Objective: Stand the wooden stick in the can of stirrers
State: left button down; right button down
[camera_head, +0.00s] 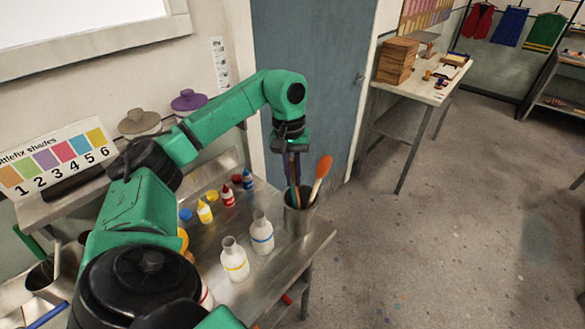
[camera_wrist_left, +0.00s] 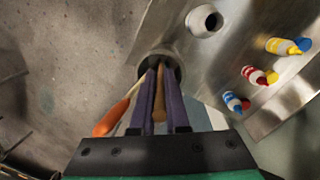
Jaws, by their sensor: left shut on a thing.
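The metal can of stirrers (camera_head: 299,217) stands at the near right end of the steel bench. An orange-headed spoon (camera_head: 322,168) leans out of it to the right. My left gripper (camera_head: 293,178) points down just above the can's mouth. In the left wrist view, its two purple fingers (camera_wrist_left: 161,102) are shut on the brown wooden stick (camera_wrist_left: 160,92), whose far end reaches the mouth of the can (camera_wrist_left: 171,62). The stick's lower end is hidden, so I cannot tell how deep it is. My right gripper is out of view.
Small yellow (camera_head: 204,212), red (camera_head: 228,196) and blue (camera_head: 247,180) bottles stand behind. The floor right of the bench is clear.

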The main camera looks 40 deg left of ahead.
pick_arm(q)
jog(key=c, duration=0.8)
grip_release()
jog(key=shift+c, duration=0.2)
jog(key=r, duration=0.5)
jog(key=shift+w+a+r, duration=0.1)
jog(key=shift+a+r, duration=0.05)
jog(key=shift+a, duration=0.1)
notch_tip(320, 180, up, 9)
jog(key=a+p, duration=0.1)
jog(key=p, duration=0.4)
